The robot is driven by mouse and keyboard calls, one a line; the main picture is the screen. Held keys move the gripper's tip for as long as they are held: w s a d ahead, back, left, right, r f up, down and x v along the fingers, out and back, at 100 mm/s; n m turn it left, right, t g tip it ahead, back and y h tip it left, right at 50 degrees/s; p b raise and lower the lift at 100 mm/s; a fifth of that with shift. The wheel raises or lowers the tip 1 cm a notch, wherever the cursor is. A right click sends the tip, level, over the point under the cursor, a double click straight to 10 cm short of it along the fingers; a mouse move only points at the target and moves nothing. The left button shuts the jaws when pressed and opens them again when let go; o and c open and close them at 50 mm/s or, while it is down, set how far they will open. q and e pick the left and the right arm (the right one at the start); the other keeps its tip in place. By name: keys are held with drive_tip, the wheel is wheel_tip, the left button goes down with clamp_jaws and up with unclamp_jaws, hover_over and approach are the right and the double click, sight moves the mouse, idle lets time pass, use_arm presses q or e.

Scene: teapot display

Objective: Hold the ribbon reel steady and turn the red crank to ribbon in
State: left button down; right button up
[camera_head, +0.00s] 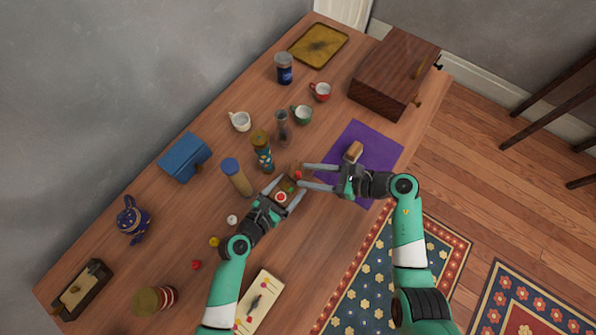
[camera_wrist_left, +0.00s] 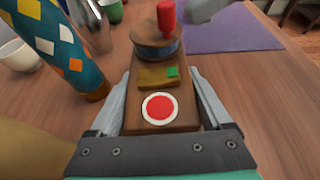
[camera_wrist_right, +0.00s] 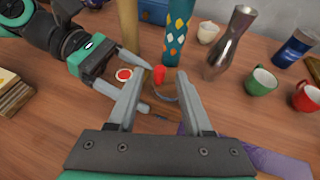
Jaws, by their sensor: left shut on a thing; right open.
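The ribbon reel is a small brown wooden block (camera_wrist_left: 180,103) with a red-and-white round mark, a green patch and a dark blue spool (camera_wrist_left: 156,48) at its far end. A red crank knob (camera_wrist_left: 166,14) stands upright on the spool. My left gripper (camera_head: 283,192) is shut on the block, with one finger along each side in the left wrist view. My right gripper (camera_head: 303,178) is open, with its fingers pointing at the spool end. In the right wrist view the red crank knob (camera_wrist_right: 159,75) shows between and just beyond the right fingertips (camera_wrist_right: 157,88); it looks untouched.
A patterned cylinder (camera_head: 262,150) and a tan cylinder (camera_head: 237,176) stand close beside the reel. A steel carafe (camera_wrist_right: 232,42) and cups stand farther back. A purple cloth (camera_head: 385,150) lies under my right gripper. The table in front of the reel is mostly clear.

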sight(301, 175)
drive_tip(key=shift+x, duration=1.95)
clamp_jaws()
